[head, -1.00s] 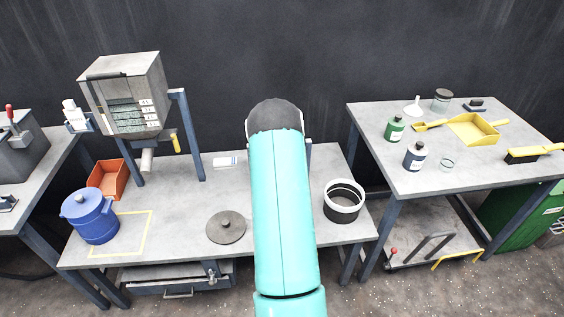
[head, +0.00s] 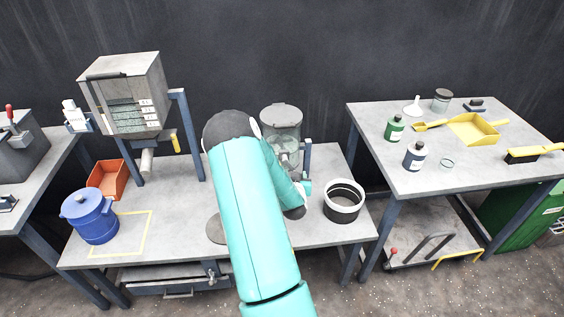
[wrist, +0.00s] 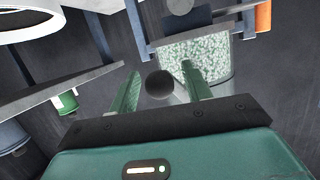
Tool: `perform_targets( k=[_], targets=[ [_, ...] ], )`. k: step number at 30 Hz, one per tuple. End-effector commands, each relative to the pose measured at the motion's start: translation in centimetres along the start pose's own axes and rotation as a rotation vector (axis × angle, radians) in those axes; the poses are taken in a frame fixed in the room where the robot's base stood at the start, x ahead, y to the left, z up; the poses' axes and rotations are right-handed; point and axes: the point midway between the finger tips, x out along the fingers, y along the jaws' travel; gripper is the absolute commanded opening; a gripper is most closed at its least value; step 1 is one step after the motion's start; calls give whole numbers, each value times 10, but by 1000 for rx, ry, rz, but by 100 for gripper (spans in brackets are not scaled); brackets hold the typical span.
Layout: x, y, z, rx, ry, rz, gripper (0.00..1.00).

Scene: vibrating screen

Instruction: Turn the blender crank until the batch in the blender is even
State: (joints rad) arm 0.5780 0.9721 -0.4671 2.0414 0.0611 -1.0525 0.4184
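The blender (head: 283,122), a grey lidded drum with a clear lower part, stands at the back of the middle table in the head view, partly behind my arm. In the wrist view its clear vessel (wrist: 222,72) holds a batch (wrist: 200,48) of mottled white and green grains. The crank's dark round knob (wrist: 159,86) lies between the fingers of my gripper (wrist: 160,74). In the head view my arm mostly hides the gripper and crank.
A black-and-white ring (head: 344,201) stands right of the blender. A blue pot (head: 90,218), an orange bin (head: 107,180) and a screening machine (head: 124,95) are at left. A grey lid (head: 214,230) is partly behind my arm. The right table (head: 450,180) holds bottles and a yellow dustpan.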

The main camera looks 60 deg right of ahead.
Motion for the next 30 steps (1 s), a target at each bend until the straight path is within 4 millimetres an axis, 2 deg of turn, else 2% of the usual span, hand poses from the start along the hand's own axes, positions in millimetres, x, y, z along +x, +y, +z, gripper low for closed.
perform_targets(
  k=[6, 24, 30],
  targets=[
    [-3, -1, 0, 2, -1, -2, 48],
    [-56, -1, 0, 2, -1, -3, 48],
    [-60, -1, 1, 2, -2, -3, 48]
  ],
)
